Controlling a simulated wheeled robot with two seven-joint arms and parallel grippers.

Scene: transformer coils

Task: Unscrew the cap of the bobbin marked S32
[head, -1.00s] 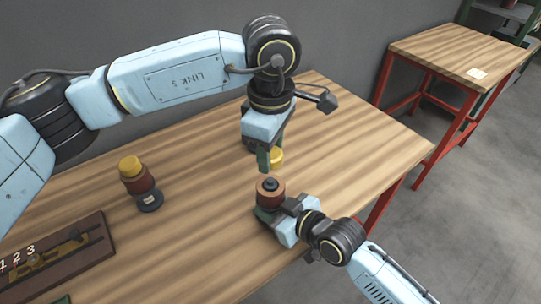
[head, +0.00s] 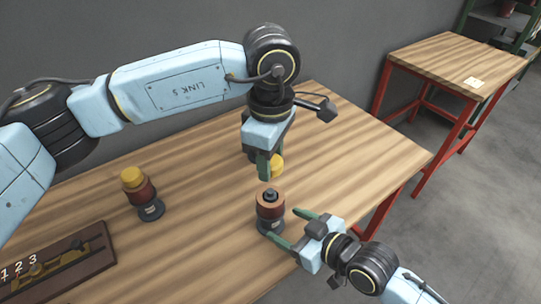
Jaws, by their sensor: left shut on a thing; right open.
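A copper-brown bobbin (head: 270,208) with a dark base stands upright on the table, its dark top stub bare. Its marking is too small to read. My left gripper (head: 268,168) is shut on a yellow cap (head: 277,166), held above and behind this bobbin, apart from it; the fingers hide part of the cap. My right gripper (head: 286,226) is open at the bobbin's lower right, one finger close to its base. I cannot tell whether that finger touches it. A second bobbin (head: 145,193) with a yellow cap stands upright to the left; its label is unreadable.
A dark board (head: 88,262) with the numerals 1 2 3 and a brass fitting lies at the lower left. The wooden table (head: 200,200) is clear between the bobbins. A second, red-legged table (head: 440,58) stands at the back right.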

